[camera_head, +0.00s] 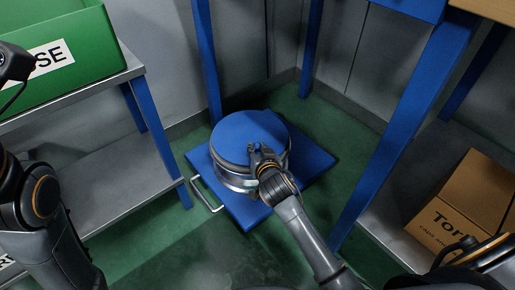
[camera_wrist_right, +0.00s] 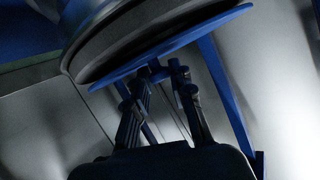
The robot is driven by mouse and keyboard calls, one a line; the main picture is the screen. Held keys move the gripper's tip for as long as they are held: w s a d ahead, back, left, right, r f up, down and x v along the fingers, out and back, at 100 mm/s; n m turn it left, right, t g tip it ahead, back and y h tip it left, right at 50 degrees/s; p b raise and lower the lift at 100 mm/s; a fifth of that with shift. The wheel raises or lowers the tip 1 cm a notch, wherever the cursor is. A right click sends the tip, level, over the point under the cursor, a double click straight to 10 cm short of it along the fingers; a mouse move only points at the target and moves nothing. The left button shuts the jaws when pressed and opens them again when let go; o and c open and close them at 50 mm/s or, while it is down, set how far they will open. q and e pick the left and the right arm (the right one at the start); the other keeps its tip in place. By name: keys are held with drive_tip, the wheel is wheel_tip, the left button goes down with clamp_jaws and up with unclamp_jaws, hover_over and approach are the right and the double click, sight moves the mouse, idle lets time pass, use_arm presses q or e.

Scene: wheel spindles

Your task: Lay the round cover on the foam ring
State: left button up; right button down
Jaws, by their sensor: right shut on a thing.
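The round blue cover (camera_head: 245,130) is above the round metal drum (camera_head: 238,182) in the head view. A dark band, seemingly the foam ring (camera_wrist_right: 165,45), shows directly against the cover's inner face in the wrist view. I cannot tell whether the two touch all round. My right gripper (camera_head: 258,151) is shut at the cover's near edge; its fingers (camera_wrist_right: 157,73) meet a small part at the blue rim (camera_wrist_right: 215,32). A dark piece of my left arm (camera_head: 14,63), possibly its gripper, shows at the far left; its jaws are not clear.
The drum stands on a blue platform (camera_head: 312,160) with a metal handle (camera_head: 207,196). A green bin (camera_head: 70,50) sits on a grey shelf at the left. Blue posts (camera_head: 385,125) and a cardboard box (camera_head: 465,205) stand at the right. Green floor is clear in front.

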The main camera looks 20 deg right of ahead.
drive_tip(key=shift+f, duration=0.35)
drive_tip(key=shift+f, duration=0.1)
drive_tip(key=c, duration=1.1)
unclamp_jaws()
drive_tip(key=v, duration=1.2)
